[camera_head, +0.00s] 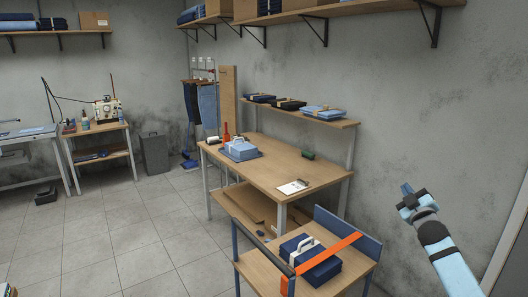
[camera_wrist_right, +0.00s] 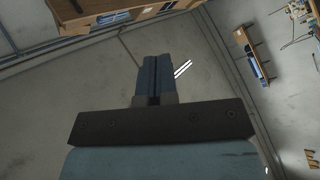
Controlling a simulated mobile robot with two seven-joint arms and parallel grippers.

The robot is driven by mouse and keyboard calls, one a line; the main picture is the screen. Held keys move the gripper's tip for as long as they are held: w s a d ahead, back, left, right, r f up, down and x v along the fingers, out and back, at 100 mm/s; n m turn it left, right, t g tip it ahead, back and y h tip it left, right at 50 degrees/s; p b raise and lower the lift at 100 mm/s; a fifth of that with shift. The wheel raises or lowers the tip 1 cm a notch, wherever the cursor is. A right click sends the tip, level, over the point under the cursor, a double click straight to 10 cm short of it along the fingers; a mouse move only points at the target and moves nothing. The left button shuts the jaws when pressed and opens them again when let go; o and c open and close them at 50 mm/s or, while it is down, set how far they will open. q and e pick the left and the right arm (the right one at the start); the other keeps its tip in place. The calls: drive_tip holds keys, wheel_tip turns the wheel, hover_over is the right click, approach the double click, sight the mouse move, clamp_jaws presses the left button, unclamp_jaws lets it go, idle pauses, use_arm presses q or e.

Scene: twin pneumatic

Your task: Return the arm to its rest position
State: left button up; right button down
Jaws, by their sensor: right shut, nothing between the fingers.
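My right arm comes in from the lower right of the head view, light blue with dark bands. Its gripper (camera_head: 407,191) is raised in front of the grey wall, to the right of the cart and clear of everything. In the right wrist view the two blue fingers (camera_wrist_right: 154,75) lie together, shut and empty. My left gripper is not in either view.
A wooden cart (camera_head: 258,273) with an orange strap (camera_head: 330,253) holds a dark blue case (camera_head: 311,262). Open tiled floor (camera_head: 135,235) lies to the left.

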wheel_tip(320, 180, down, 6)
drive_tip(key=d+m+g+h, duration=0.1)
drive_tip(key=m+g+h, duration=0.1)
drive_tip(key=m+g, duration=0.35)
drive_tip(key=s+a+f+y, duration=0.1)
drive_tip(key=s+a+f, duration=0.5)
drive_tip(key=s+f, duration=0.3)
drive_tip(key=s+a+f+y, duration=0.2)
drive_tip(key=s+a+f, duration=0.4)
drive_tip(key=f, duration=0.5)
drive_tip(key=s+a+f+g, duration=0.1)
drive_tip(key=s+a+f, duration=0.2)
drive_tip(key=s, duration=0.8)
drive_tip(key=s+a+f+g+y, duration=0.1)
drive_tip(key=s+a+f, duration=0.3)
drive_tip(key=s, duration=0.7)
drive_tip(key=s+a+f+m+g+y, duration=0.1)
drive_tip(key=s+a, duration=0.4)
drive_tip(key=s, duration=0.6)
wheel_tip(320, 180, down, 3)
drive_tip(key=shift+s+r+g, duration=0.2)
drive_tip(key=shift+s+g, duration=0.2)
drive_tip(key=shift+g, duration=0.45)
